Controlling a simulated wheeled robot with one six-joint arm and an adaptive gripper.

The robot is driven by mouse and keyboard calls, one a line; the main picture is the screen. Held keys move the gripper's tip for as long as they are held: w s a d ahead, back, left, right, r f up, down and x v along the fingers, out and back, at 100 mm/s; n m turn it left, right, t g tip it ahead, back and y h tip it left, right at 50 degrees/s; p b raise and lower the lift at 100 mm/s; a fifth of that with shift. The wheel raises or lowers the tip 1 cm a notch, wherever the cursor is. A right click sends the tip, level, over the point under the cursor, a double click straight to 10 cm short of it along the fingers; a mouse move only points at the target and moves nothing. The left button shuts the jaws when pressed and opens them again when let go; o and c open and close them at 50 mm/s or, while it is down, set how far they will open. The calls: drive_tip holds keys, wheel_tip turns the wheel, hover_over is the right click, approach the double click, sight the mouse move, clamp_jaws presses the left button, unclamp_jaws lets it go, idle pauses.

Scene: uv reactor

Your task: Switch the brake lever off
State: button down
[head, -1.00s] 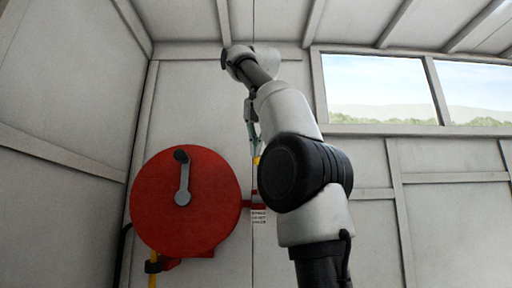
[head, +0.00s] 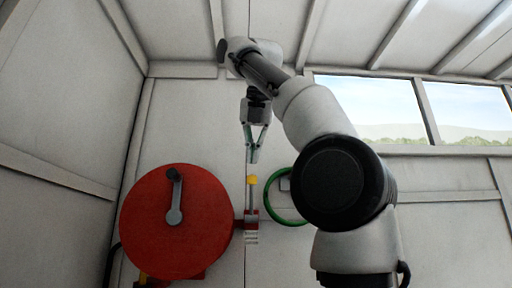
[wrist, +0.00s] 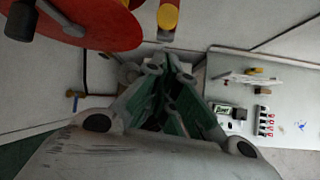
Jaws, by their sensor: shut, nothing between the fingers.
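The brake lever is probably the short upright yellow-tipped handle (head: 252,181) on a red bracket just right of the red drum.
The large red drum (head: 190,235) with a grey crank stands left of the lever. A green ring (head: 271,207) is on the wall to its right, partly behind my arm. A white panel (wrist: 262,105) with small red-and-white parts shows at right in the wrist view.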

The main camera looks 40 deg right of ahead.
drive_tip(key=shift+s+a, duration=0.45)
drive_tip(key=shift+s, duration=0.45)
drive_tip(key=shift+s+a, duration=0.45)
drive_tip(key=shift+s, duration=0.4)
